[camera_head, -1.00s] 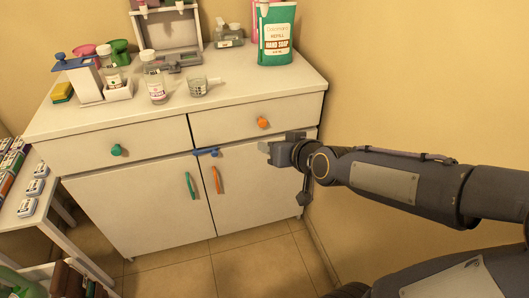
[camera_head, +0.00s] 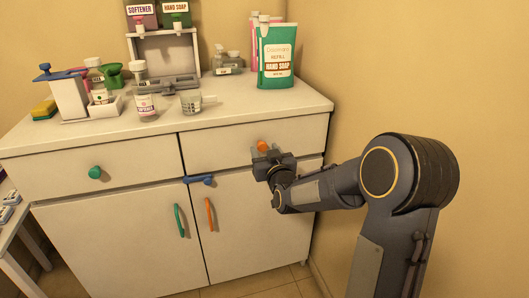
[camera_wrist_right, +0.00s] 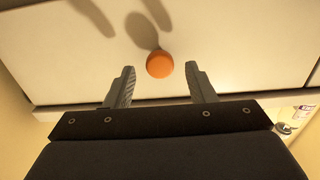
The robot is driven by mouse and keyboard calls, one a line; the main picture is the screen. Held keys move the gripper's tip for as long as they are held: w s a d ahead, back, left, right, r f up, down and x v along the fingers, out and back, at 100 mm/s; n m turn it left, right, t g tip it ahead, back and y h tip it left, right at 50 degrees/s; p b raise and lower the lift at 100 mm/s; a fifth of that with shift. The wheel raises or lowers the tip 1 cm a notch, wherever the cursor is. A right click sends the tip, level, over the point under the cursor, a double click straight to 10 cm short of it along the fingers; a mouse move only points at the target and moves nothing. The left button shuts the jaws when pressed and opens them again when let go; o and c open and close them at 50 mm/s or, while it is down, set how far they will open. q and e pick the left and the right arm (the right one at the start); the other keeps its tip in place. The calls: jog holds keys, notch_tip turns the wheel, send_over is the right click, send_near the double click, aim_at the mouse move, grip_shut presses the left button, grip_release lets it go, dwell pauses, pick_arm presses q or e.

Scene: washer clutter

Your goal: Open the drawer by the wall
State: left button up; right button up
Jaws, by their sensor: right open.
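The drawer by the wall (camera_head: 225,147) is the right one of two top drawers in a white cabinet and looks shut. Its round orange knob (camera_head: 262,144) faces the room. My right gripper (camera_head: 267,155) is at the drawer front, just below and before the knob in the head view. In the right wrist view the knob (camera_wrist_right: 160,64) lies just beyond and between the two open fingers (camera_wrist_right: 160,85), with nothing gripped. Whether the fingertips reach around the knob is hard to tell. My left gripper is not in view.
The left drawer has a green knob (camera_head: 95,172). A blue handle (camera_head: 199,180) sticks out between the drawers and the doors. Doors below carry a green handle (camera_head: 179,220) and an orange handle (camera_head: 210,214). A green soap refill (camera_head: 277,55) and bottles stand on top. The wall is close on the right.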

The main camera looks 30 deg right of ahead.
jog(key=shift+w+d, duration=0.15)
jog(key=shift+w, duration=0.35)
jog(key=shift+c, duration=0.4)
grip_shut()
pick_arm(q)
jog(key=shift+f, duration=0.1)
